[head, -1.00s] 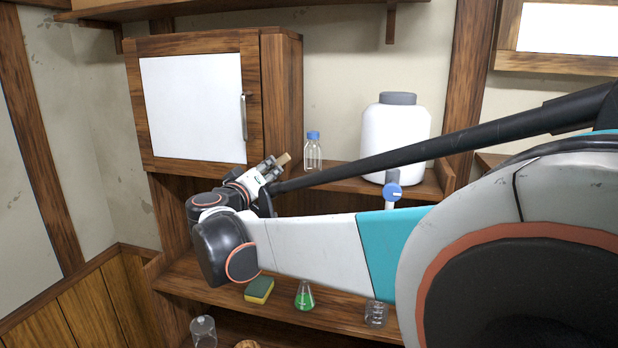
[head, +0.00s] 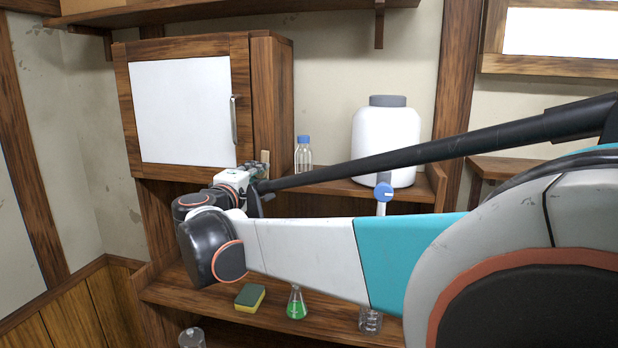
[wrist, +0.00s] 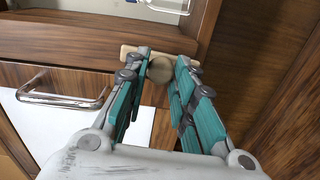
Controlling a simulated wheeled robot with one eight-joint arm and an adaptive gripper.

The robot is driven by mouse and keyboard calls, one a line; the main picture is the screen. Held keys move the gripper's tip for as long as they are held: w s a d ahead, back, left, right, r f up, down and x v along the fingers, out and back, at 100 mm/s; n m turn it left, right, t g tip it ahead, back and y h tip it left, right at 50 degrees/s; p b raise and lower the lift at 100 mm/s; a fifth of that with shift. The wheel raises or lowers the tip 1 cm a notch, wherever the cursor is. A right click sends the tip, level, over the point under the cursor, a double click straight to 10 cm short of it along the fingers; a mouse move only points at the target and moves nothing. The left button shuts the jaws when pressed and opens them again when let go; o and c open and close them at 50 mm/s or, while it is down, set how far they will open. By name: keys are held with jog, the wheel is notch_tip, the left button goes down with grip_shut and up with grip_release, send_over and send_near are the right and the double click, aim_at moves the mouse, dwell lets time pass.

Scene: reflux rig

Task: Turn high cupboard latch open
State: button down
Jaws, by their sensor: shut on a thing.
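The high cupboard (head: 120,110) hangs on the wall at the left, its white-panelled door closed. The latch (head: 265,158) is a pale wooden bar near the cupboard's lower right corner, standing upright in the head view. In the wrist view the bar lies crosswise, with a round knob (wrist: 160,70) on it. My gripper (head: 257,169) is at the latch. In the wrist view my gripper (wrist: 164,62) has its teal-padded fingers on both sides of the knob, shut on it. My wrist hides part of the cupboard's lower edge.
A metal door handle (head: 234,120) is left of the latch. A blue-capped bottle (head: 304,155) and a white jar (head: 386,145) stand on the shelf to the right. A sponge (head: 250,297) and green flask (head: 296,303) are on the lower shelf.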

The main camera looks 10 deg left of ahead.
jog(key=shift+n, duration=0.6)
jog(key=c, duration=1.4)
grip_release()
jog(key=shift+a, duration=0.1)
jog(key=shift+o, duration=0.2)
